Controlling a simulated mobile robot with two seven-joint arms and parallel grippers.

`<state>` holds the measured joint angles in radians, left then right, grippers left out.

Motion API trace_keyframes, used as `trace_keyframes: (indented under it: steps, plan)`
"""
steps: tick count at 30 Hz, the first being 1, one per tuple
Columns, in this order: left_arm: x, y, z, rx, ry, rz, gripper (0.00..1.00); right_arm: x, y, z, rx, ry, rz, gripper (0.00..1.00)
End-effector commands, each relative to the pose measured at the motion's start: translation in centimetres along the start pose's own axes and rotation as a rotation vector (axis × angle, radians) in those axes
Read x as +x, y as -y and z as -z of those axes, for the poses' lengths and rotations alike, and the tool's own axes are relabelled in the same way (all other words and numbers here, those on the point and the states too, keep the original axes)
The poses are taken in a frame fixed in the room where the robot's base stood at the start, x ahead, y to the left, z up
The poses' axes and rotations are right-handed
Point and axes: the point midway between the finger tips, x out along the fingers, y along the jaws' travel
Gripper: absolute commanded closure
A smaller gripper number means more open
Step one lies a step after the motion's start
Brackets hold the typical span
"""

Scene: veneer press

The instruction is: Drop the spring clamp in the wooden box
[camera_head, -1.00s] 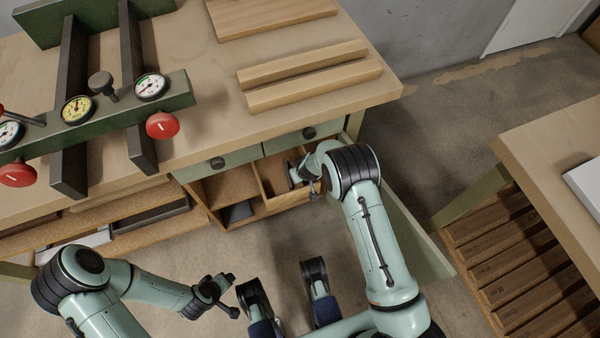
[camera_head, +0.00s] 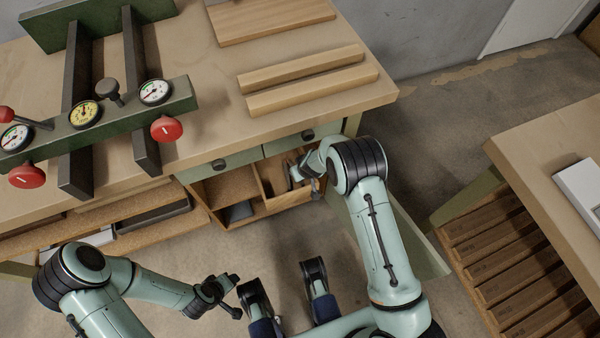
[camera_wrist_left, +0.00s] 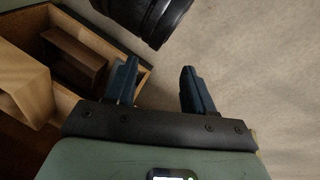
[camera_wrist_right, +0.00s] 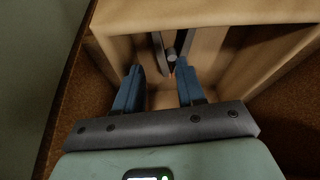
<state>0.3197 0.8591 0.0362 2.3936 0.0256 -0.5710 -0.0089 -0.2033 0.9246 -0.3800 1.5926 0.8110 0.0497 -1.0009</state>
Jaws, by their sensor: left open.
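The wooden box (camera_head: 262,206) is an open, light-wood compartment under the bench. It fills the upper part of the right wrist view (camera_wrist_right: 195,18). My right gripper (camera_wrist_right: 158,78) reaches into it with fingers apart. A dark grey piece with two legs and a round pin, seemingly the spring clamp (camera_wrist_right: 171,52), shows just beyond the fingertips, inside the box walls. I cannot tell whether it touches the box floor. My left gripper (camera_wrist_left: 158,72) is open and empty, low over the floor; in the head view it is left of centre (camera_head: 234,294).
The bench (camera_head: 220,110) carries a green press frame (camera_head: 110,118) with gauges and red knobs, and wooden strips (camera_head: 310,90). Green drawers (camera_head: 222,166) sit above the box. A second table (camera_head: 530,160) with slatted wood below stands right. Concrete floor lies between.

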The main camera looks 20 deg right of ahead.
Motion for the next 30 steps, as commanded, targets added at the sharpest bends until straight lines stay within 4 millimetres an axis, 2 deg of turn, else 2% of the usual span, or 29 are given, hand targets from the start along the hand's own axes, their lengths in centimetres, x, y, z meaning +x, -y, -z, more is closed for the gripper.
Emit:
trace_keyframes:
  steps: [1, 3, 9, 15, 19, 20, 22, 23, 25, 27, 30]
  plan:
    - [-0.8, -0.3, -0.5, 0.002, 0.016, -0.002, 0.47, -1.8, 0.0, 0.2, 0.001, -0.002, 0.001, 0.61]
    - [-1.4, -0.5, -1.4, 0.004, 0.041, -0.004, 0.47, -3.4, 0.0, 0.2, 0.001, -0.002, 0.001, 0.61]
    - [-2.7, -0.9, -3.2, 0.009, 0.096, -0.007, 0.47, -6.9, 0.1, 0.2, 0.000, -0.002, 0.000, 0.61]
    - [-3.2, -1.1, -4.0, 0.010, 0.122, -0.008, 0.47, -8.4, 0.0, 0.0, 0.000, 0.000, 0.000, 0.61]
    - [-3.2, -1.1, -4.1, 0.010, 0.125, -0.008, 0.47, -8.2, -0.1, -0.9, 0.011, 0.014, -0.002, 0.61]
    - [-3.2, -1.1, -4.1, 0.010, 0.125, -0.008, 0.47, -8.0, -0.2, -1.8, 0.021, 0.027, -0.004, 0.61]
    - [-3.2, -1.0, -4.1, 0.010, 0.125, -0.007, 0.47, -7.1, -0.6, -5.2, 0.065, 0.074, -0.013, 0.61]
    - [-3.2, -1.0, -4.1, 0.010, 0.125, -0.007, 0.47, -6.7, -0.7, -7.2, 0.093, 0.102, -0.017, 0.61]
    - [-3.2, -1.0, -4.1, 0.010, 0.125, -0.007, 0.47, -6.1, -0.5, -12.8, 0.171, 0.167, -0.018, 0.61]
    - [-3.2, -1.0, -4.1, 0.010, 0.125, -0.007, 0.47, -6.2, 0.6, -18.3, 0.263, 0.224, -0.002, 0.61]
    - [-3.2, -1.0, -4.1, 0.010, 0.124, -0.007, 0.47, -7.4, 3.3, -24.2, 0.397, 0.273, 0.052, 0.61]
